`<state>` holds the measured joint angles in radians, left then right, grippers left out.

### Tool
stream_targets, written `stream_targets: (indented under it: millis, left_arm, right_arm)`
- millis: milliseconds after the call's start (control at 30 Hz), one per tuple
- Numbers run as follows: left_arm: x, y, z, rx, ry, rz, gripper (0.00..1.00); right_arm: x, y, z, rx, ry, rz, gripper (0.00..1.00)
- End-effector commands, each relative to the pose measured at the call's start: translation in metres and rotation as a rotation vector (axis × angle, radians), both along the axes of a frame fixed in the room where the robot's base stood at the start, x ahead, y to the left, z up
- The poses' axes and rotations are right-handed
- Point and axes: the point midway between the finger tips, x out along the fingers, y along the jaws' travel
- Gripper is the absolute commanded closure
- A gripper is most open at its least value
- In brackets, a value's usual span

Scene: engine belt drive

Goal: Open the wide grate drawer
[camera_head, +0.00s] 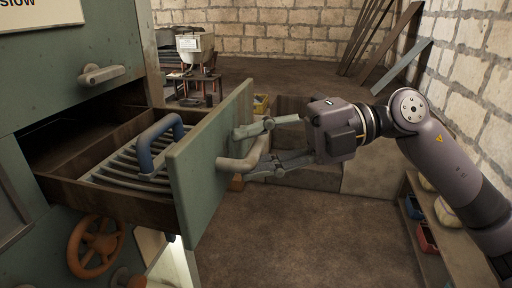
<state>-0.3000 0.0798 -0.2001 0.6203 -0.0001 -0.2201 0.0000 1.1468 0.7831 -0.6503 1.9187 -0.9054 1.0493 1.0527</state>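The wide grate drawer (209,165) is pulled well out of the green cabinet (60,73). Inside it lies a metal grate (125,168) with a blue arched handle (157,143) on top. My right gripper (258,150) is at the drawer's front, coming from the right, with its two fingers apart, one above the other. The drawer's pale bar handle (246,156) runs between or beside the fingers; I cannot tell whether they touch it. My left gripper is not in view.
An orange handwheel (95,246) sits below the drawer. Another handle (101,74) is on the cabinet above. A low shelf with bins (428,238) stands at right, and planks lean on the brick wall. The floor (300,235) in front is clear.

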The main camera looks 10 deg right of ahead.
Motion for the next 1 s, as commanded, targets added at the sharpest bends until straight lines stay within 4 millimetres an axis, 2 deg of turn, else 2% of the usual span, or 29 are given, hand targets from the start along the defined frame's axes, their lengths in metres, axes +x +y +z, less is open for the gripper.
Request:
stream_targets:
  millis: [267, 367, 700, 833, 1000]
  left_arm:
    - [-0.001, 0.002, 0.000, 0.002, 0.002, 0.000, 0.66]
    - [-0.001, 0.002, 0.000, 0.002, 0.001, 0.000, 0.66]
    - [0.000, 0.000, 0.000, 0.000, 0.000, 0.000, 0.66]
    - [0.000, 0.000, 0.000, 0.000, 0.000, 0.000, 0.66]
    - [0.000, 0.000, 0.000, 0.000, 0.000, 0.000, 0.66]
  right_arm:
    - [0.001, -0.005, 0.001, 0.001, 0.000, -0.002, 0.65]
    - [0.002, -0.018, 0.003, 0.000, -0.001, -0.004, 0.65]
    - [0.006, -0.087, 0.016, 0.001, 0.000, -0.005, 0.65]
    - [0.006, -0.106, 0.019, 0.000, 0.000, -0.003, 0.65]
    - [0.006, -0.117, 0.021, 0.000, 0.000, 0.000, 0.65]
